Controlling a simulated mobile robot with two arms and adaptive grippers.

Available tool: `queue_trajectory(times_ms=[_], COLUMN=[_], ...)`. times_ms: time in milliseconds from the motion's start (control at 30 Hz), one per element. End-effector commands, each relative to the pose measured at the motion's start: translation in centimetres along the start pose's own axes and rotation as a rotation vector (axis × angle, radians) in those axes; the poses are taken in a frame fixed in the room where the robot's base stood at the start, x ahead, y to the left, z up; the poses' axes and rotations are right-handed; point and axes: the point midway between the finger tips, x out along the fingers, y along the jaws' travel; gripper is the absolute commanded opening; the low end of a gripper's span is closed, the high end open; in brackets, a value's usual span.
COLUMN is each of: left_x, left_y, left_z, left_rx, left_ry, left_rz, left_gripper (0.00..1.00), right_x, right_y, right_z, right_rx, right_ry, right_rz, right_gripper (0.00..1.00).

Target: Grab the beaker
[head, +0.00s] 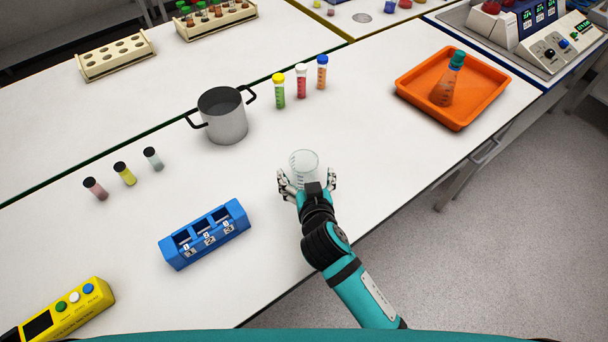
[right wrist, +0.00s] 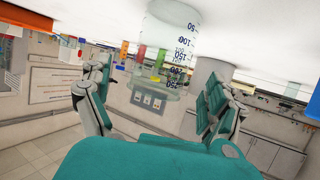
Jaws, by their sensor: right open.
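A clear glass beaker (head: 304,162) with graduation marks stands upright on the white table, near the middle of the head view. My right gripper (head: 308,184) is open at the beaker's near side, with one finger to its left and one to its right. In the right wrist view, which appears upside down, the beaker (right wrist: 172,40) shows beyond and between the spread fingers of the right gripper (right wrist: 160,85). I see a gap on each side there. The beaker looks empty. My left gripper is out of view.
A grey pot (head: 226,124) stands behind left of the beaker, beside several capped tubes (head: 301,82). A blue numbered holder (head: 205,236) sits at front left. An orange tray (head: 418,93) with a flask (head: 444,90) lies at right. The table around the beaker is clear.

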Motion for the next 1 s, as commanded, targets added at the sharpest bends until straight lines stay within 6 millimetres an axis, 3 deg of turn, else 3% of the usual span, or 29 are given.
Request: queue_trajectory(times_ms=[100, 233, 567, 1000], left_x=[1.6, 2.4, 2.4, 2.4], left_y=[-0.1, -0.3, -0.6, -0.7], left_z=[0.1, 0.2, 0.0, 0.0], left_rx=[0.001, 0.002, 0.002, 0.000], left_ry=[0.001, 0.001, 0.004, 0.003], left_rz=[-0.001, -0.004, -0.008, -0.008], left_gripper=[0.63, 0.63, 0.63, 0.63], right_x=[2.2, 3.8, 4.3, 4.3], right_y=[0.0, 0.0, 0.0, 0.0], right_z=[0.5, 0.4, 0.2, 0.2], right_rx=[-0.004, -0.002, -0.001, -0.001], right_ry=[0.004, 0.002, 0.000, -0.001], right_rz=[0.000, 0.000, -0.001, -0.001], right_gripper=[0.91, 0.91, 0.90, 0.33])
